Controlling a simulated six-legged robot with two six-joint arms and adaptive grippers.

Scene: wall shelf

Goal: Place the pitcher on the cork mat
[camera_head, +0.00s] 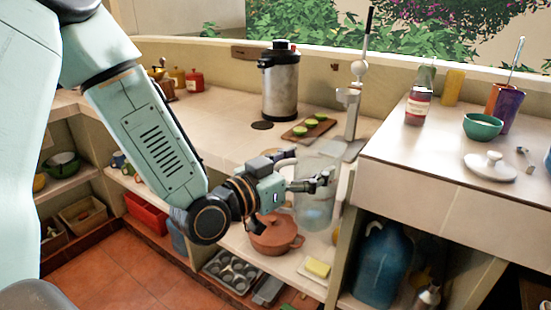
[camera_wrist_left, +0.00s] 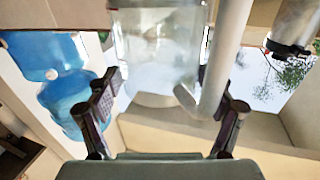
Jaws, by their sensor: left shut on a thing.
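The clear glass pitcher (camera_head: 315,212) hangs upright in my left gripper (camera_head: 318,182), in front of the lower shelf and to the right of the brown pot. In the left wrist view, the pitcher (camera_wrist_left: 158,48) and its thick handle (camera_wrist_left: 228,55) show between and beyond the fingers of the left gripper (camera_wrist_left: 165,105). The exact grip contact is hard to see. A small dark round mat (camera_head: 262,125), likely the cork mat, lies bare on the counter in front of the steel urn. My right gripper is not in view.
The steel urn (camera_head: 281,85) stands behind the mat. A board with green slices (camera_head: 308,128) and a tall press (camera_head: 352,110) stand to its right. The brown pot (camera_head: 274,236) and a large blue jug (camera_head: 381,265) are below. Counter left of the mat is clear.

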